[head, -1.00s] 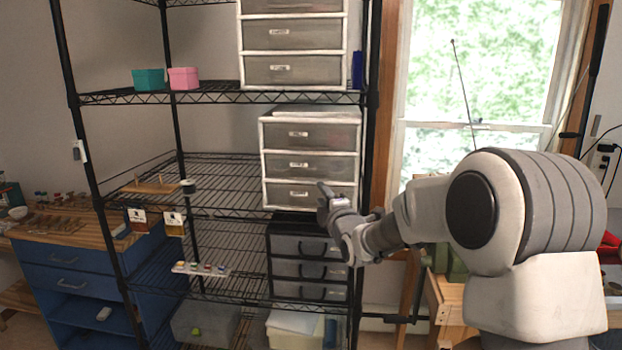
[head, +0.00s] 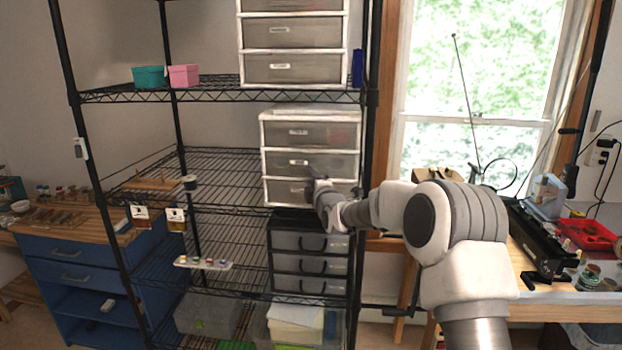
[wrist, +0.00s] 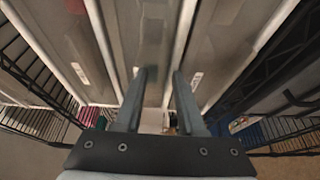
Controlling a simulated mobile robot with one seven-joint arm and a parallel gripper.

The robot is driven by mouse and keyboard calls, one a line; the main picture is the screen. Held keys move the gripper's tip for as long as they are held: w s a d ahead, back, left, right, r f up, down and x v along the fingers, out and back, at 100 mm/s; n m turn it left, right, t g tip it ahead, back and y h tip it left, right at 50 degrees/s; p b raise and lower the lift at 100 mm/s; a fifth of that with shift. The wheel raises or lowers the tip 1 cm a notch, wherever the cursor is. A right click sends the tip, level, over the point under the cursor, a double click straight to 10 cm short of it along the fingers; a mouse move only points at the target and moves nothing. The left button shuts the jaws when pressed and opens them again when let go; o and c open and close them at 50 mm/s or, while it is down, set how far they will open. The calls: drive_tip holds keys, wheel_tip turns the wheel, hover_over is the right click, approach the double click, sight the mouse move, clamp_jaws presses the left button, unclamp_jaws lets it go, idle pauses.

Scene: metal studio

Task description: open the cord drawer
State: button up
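A white-framed unit with three grey drawers (head: 312,133) stands on the middle shelf of a black wire rack. All three drawers look shut, and their small labels are too blurred to read, so I cannot tell which is the cord drawer. My gripper (head: 311,180) is in front of the unit's right half, around the lower and middle drawers, and hides part of the bottom drawer (head: 284,191). In the wrist view my gripper (wrist: 160,78) has two parallel fingers apart with nothing held between them. Grey drawer fronts (wrist: 145,35) lie just beyond the fingertips; contact cannot be told.
A black-framed drawer unit (head: 311,262) stands below, and another white-framed unit (head: 292,70) above. The rack's black post (head: 370,110) rises close to the right of the drawers. A blue workbench (head: 70,262) is at left, a cluttered table (head: 560,288) at right.

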clamp_jaws()
idle(1.4)
